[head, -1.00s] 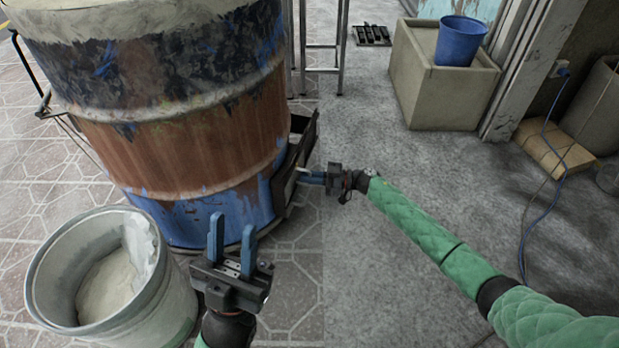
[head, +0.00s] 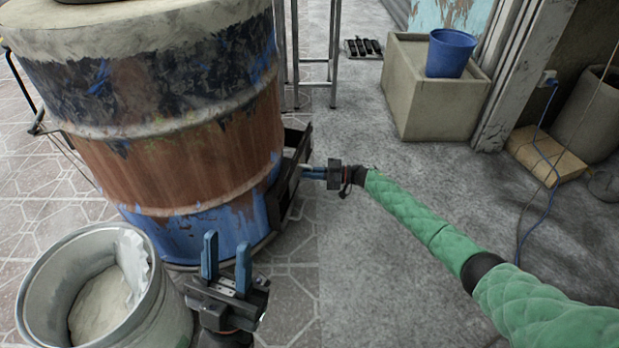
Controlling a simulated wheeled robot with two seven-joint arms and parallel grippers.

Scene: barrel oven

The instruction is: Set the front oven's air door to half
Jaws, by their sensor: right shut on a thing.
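The front oven (head: 175,165) is a barrel with a pale top, a dark band, a rust-brown middle and a blue base. Its air door (head: 287,184) is a dark metal frame and plate low on the barrel's right side. My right gripper (head: 306,172) reaches in from the right and is shut at the air door's outer edge. Its fingertips meet a small light part there, probably the door's handle; the exact hold is too small to see. My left gripper (head: 227,262) is open and empty, fingers up, in front of the barrel's base.
A grey bucket (head: 50,285) with pale powder stands at the lower left, close to my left gripper. A concrete block (head: 430,105) with a blue bucket (head: 450,52) stands at the back right. A blue cable (head: 549,160) hangs at the right. The grey floor between is open.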

